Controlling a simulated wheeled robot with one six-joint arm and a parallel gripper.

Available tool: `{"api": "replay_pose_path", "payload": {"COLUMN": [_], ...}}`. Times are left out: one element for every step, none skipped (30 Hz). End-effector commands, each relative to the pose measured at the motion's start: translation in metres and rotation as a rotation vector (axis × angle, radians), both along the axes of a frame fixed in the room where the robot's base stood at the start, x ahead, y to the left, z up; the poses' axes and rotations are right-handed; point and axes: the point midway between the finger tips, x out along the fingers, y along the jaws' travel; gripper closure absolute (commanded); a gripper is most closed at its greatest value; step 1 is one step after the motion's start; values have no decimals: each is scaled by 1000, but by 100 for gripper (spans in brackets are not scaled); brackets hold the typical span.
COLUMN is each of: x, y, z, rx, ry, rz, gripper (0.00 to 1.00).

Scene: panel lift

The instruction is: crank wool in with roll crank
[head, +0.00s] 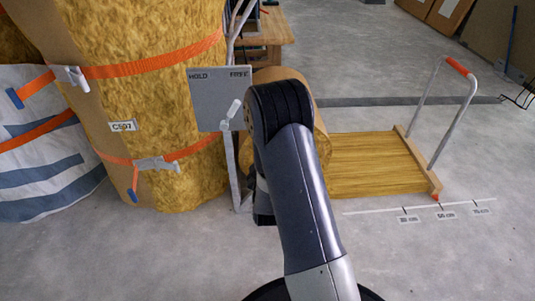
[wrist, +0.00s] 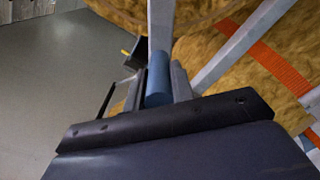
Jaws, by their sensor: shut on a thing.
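A blue cylindrical handle (wrist: 157,82), seemingly the roll crank's grip, stands between the two fingers of my gripper (wrist: 160,78) in the wrist view. The gripper is shut on it. In the head view my arm hides the gripper and the crank. The brown-backed roll (head: 322,135) shows partly behind my arm. Yellow wool (head: 375,163) lies flat from the roll to a wooden end bar (head: 419,160). A grey plate (head: 212,98) marked HOLD and FREE stands left of my arm. Its pale lever (head: 232,112) tilts up to the right.
A metal push frame with a red grip (head: 456,66) rises from the end bar. A floor scale (head: 410,210) runs in front, with a red marker (head: 436,197) on the bar. Large strapped wool bales (head: 180,110) stand at left. The floor at front right is clear.

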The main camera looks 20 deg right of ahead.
Motion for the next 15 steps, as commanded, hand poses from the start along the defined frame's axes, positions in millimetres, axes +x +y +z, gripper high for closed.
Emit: {"api": "replay_pose_path", "payload": {"x": [-2,-2,-2,-2,-1,-2,-2,-2,-1,-1,-1,-1,-1,-1,-1], "y": [0,1,1,1,1,1,1,1,1,1,1,1,1,1,1], "z": [-6,-6,-6,-6,-6,-6,-6,-6,-6,-5,-5,-5,-5,-5,-5], "rx": [2,3,3,3,3,3,3,3,4,4,4,4,4,4,4], "ry": [14,14,13,13,13,13,13,13,13,13,13,12,12,12,11], "rz": [-1,-1,-2,-2,-2,-2,-2,-2,-2,-2,-2,-2,-2,-2,-2], "gripper": [100,100,100,100,100,100,100,100,100,100,100,100,100,75,72]}}
